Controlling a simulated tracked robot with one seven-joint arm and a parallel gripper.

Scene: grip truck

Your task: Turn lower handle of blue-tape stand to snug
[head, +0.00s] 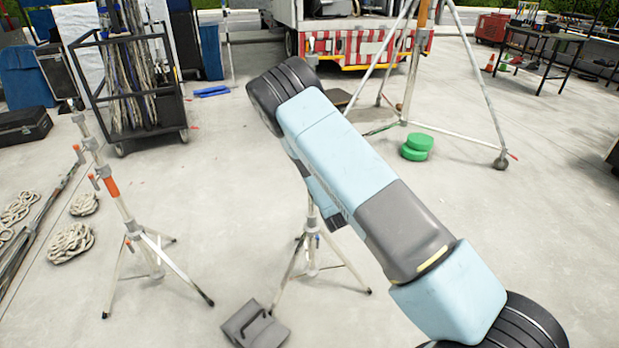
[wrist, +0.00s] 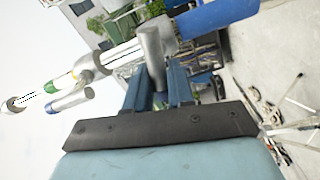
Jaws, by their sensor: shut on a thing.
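The blue-tape stand crosses the wrist view slantwise, with its blue tape (wrist: 215,17) at the upper right. The lower handle (wrist: 152,44), a grey cylinder next to the tape, lies between the blue fingers of my gripper (wrist: 159,66). My gripper is shut on it. The upper handle (wrist: 69,100), grey with a blue end, is farther left along the pole, near yellow and green bands. In the head view my arm hides the stand's upper part, the handles and my gripper; the stand's tripod base (head: 312,255) shows below the arm.
An orange-tape stand (head: 112,188) stands to the left, with rope coils (head: 70,243) beyond it. A grey bag-like weight (head: 255,325) lies near the tripod's feet. A pole cart (head: 130,95) stands behind left. Floor between is open.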

